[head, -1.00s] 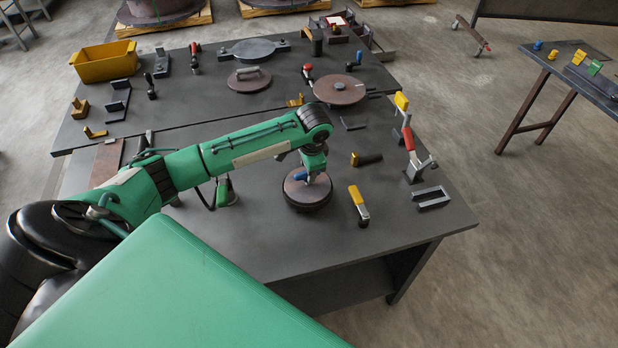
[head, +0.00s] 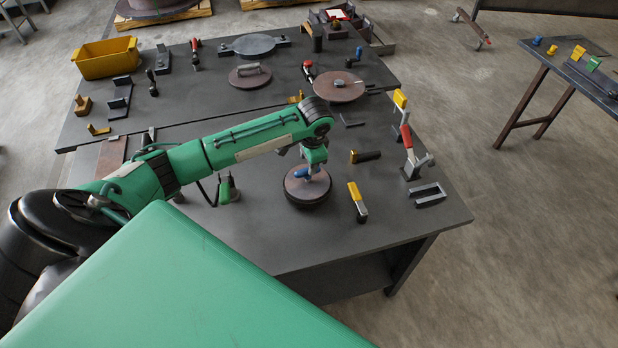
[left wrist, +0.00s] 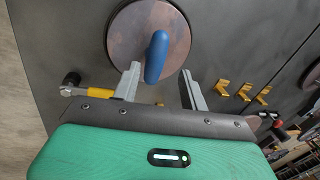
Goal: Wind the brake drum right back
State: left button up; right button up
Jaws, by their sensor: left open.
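The brake drum (head: 314,189), a dark round drum with a brown top, stands on the near part of the steel bench. A blue handle (head: 301,174) sticks up from its top. In the left wrist view the drum (left wrist: 126,38) is a brown disc and its blue handle (left wrist: 156,57) is off its centre. My left gripper (head: 309,169) is above the drum. In the left wrist view its two fingers (left wrist: 160,74) are apart, with the handle's end between them, nearer the left finger. I cannot tell whether they touch. My right gripper is out of view.
A red-handled toggle clamp (head: 409,150) and a steel bracket (head: 428,194) stand by the right edge. Two more discs, a yellow bin (head: 106,58) and small parts fill the back.

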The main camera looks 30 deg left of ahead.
pick_arm(q)
jog(key=shift+f, duration=1.65)
jog(key=shift+c, duration=0.2)
jog(key=c, duration=0.9)
jog(key=shift+m, duration=0.7)
jog(key=o, duration=2.2)
notch_tip(320, 180, up, 7)
jog(key=p, duration=0.8)
jog(key=shift+r, duration=0.1)
